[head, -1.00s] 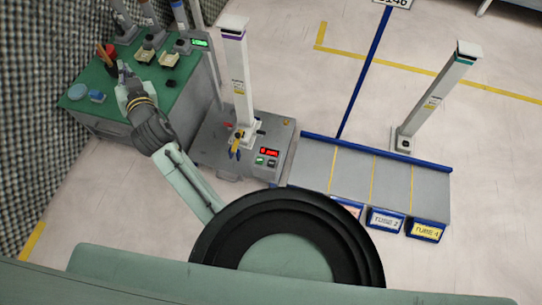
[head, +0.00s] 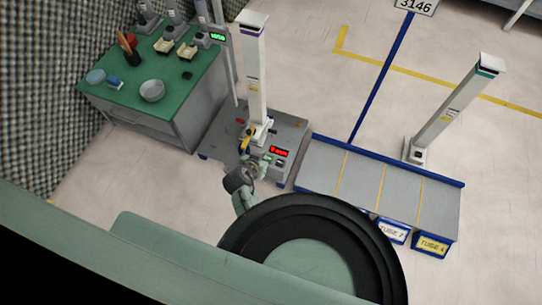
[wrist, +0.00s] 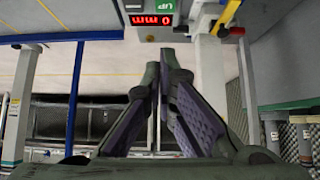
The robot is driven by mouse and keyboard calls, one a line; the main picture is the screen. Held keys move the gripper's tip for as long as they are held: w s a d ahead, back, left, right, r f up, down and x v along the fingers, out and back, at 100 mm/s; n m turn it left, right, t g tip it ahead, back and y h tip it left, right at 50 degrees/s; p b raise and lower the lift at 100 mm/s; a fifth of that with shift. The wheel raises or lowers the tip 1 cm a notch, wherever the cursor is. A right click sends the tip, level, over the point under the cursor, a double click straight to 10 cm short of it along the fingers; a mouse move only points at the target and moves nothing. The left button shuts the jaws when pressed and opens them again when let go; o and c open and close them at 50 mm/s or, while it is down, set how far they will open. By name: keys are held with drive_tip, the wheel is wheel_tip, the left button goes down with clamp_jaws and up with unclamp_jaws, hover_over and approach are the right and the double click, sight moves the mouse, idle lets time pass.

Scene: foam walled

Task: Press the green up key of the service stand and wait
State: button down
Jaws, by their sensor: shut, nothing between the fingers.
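The service stand (head: 292,130) is a grey box with a white column (head: 254,80) on it. Its red display (head: 279,152) also shows upside down in the wrist view (wrist: 152,20) and appears to read 0 mm. The green up key (wrist: 165,5) is at the top edge of the wrist view, beside a grey key (wrist: 136,4). My gripper (head: 264,163) is at the stand's front, close to the keys. In the wrist view its fingertips (wrist: 160,57) are together and empty, below the display in the picture. Whether they touch the key cannot be told.
A green table (head: 125,95) with a metal bowl (head: 152,90) and tools stands at the left. A low grey platform (head: 365,180) with blue edges and labelled bins (head: 431,244) is at the right. A blue pole (head: 385,65) rises behind it.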

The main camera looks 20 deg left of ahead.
hover_over(269, 160)
wheel_tip(269, 160, down, 7)
drive_tip(key=shift+d+r, duration=0.1)
wheel_tip(269, 160, down, 3)
drive_tip(key=shift+f, duration=0.6)
